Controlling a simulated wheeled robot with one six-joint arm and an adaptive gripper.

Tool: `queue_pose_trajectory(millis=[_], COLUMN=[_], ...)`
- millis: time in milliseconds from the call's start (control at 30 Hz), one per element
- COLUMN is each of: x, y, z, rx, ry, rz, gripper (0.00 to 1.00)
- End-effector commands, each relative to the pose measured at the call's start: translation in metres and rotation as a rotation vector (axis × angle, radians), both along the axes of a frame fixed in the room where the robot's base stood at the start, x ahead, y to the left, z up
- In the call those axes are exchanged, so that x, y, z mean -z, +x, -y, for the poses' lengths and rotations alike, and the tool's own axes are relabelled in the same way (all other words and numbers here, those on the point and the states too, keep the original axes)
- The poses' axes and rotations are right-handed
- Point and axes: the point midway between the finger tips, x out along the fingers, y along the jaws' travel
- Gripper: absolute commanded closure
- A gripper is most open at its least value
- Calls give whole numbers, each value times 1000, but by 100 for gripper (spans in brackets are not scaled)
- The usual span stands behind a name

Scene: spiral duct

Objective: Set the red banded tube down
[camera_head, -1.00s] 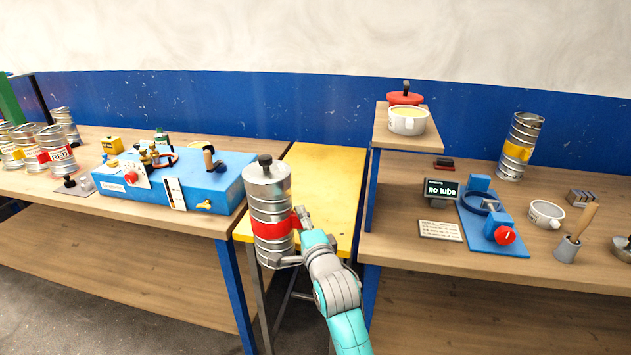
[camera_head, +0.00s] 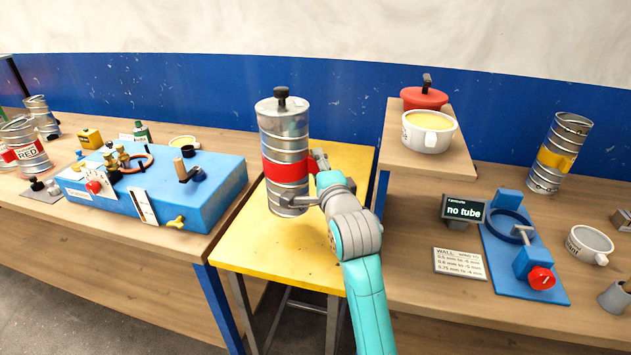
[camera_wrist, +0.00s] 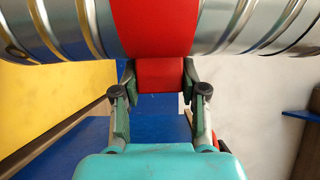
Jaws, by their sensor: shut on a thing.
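The red banded tube (camera_head: 284,143) is a ribbed silver duct with a red band around its lower middle and a lid with a black knob on top. It stands upright over the yellow table (camera_head: 330,249). Whether its bottom edge touches the table I cannot tell. My gripper (camera_head: 304,184) is shut on the tube at its right side. In the wrist view my gripper (camera_wrist: 160,88) has its fingers at the red band (camera_wrist: 155,30), with a red block between them.
A blue tester box (camera_head: 185,200) stands on the left bench. A raised shelf (camera_head: 440,162) with a pot of yellow stuff (camera_head: 429,132) is close on the right. A "no tube" display (camera_head: 463,211) and a blue clamp stand (camera_head: 520,265) are on the right bench. The yellow table's front is clear.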

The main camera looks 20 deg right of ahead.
Motion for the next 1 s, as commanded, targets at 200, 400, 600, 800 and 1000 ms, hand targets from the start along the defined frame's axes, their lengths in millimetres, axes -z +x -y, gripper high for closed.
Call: queue_pose_trajectory(millis=[200,400,600,800,1000], x=[22,50,62,85,96], y=[-1,-1,-1,-1,-1], z=[0,0,0,0,0], rx=[1,0,0,0,0], ry=[1,1,1,2,1], rz=[-1,1,3,1,6], gripper=[100,100,100,100,100])
